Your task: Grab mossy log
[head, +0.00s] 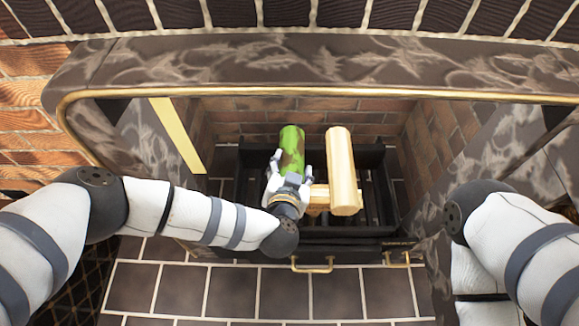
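The mossy log (292,138), bright green with brown patches, is in the fireplace over the dark grate, left of the pale logs. My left gripper (290,157) is at its near, lower end. Its two fingers are spread, one on each side of the log. I cannot tell whether they touch or grip it. The gripper's palm hides the log's near end. My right gripper is out of view; only part of my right arm shows at the lower right.
A pale, bare log (341,170) rises right of the mossy one, with another pale log (319,197) lying low beside the gripper. The dark grate (377,160) surrounds them. The stone mantel (300,62) overhangs above, and brass handles (312,265) stick out in front.

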